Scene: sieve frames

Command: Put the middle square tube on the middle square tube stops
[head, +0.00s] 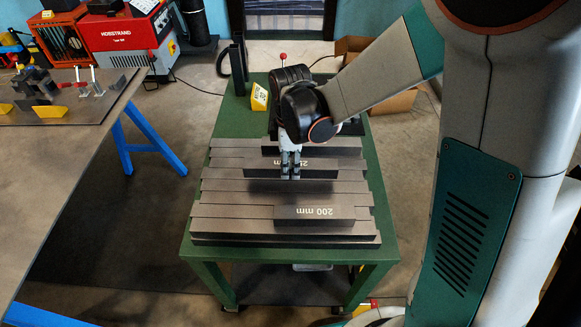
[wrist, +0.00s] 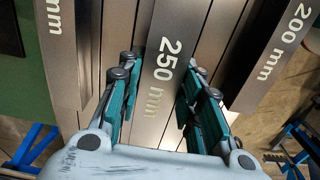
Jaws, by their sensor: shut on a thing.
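The middle square tube (head: 264,173), dark grey and marked 250 mm, lies on a ribbed stack of grey bars on the green cart. My gripper (head: 290,174) points down over it and is shut on it. In the wrist view, my gripper (wrist: 160,82) has one finger on each side of the tube (wrist: 176,25), with the label between them. The tube looks level and close to the bars; I cannot tell if it is lifted. Small fixtures (head: 93,86) and yellow blocks (head: 49,111) stand on the left table; I cannot tell which are the middle stops.
A 200 mm tube (head: 314,213) lies nearer on the green cart (head: 226,250), and another tube (head: 270,151) lies behind. A yellow sign (head: 259,97) and a dark upright holder (head: 239,65) stand at the cart's back. A floor gap separates the left table (head: 50,170) from the cart.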

